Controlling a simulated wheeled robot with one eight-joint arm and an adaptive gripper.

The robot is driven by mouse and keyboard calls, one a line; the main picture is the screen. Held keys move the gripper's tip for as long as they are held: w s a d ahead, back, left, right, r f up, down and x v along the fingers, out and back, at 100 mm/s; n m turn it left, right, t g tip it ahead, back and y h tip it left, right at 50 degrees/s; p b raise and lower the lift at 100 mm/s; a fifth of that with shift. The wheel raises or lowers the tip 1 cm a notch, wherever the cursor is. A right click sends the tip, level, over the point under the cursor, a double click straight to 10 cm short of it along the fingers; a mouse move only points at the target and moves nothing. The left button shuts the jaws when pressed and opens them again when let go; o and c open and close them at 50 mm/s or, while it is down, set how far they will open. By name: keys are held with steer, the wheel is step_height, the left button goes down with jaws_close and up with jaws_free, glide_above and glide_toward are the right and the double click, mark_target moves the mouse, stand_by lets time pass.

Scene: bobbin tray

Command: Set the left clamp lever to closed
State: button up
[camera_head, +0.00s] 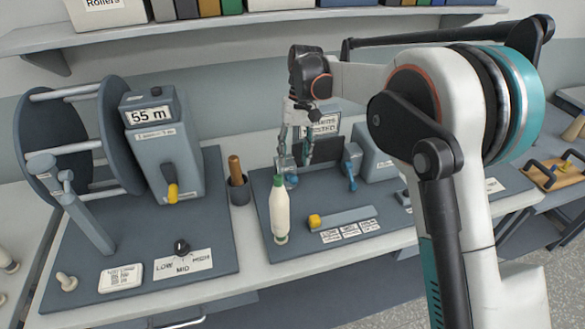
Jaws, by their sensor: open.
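Two blue levers stand on the right-hand grey baseplate (385,233). The left one (291,181) shows mostly as a round blue knob under my gripper; its arm and base are largely hidden, so its setting cannot be read. The right lever (351,176) slants beside a grey block. My gripper (297,160) points down with its fingers apart, just above and behind the left blue knob. I cannot tell whether a finger touches the lever. Nothing shows between the fingers.
A white bobbin (279,212) with a green top stands just left and in front. A yellow-knobbed slider (314,221) lies at the front. A dark cup with a brown-handled tool (236,175) and a 55 m counter (160,150) stand left. A shelf (220,35) runs above.

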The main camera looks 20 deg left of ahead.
steer(key=v, duration=0.5)
steer(key=shift+w+r, duration=0.1)
steer(key=shift+r, duration=0.25)
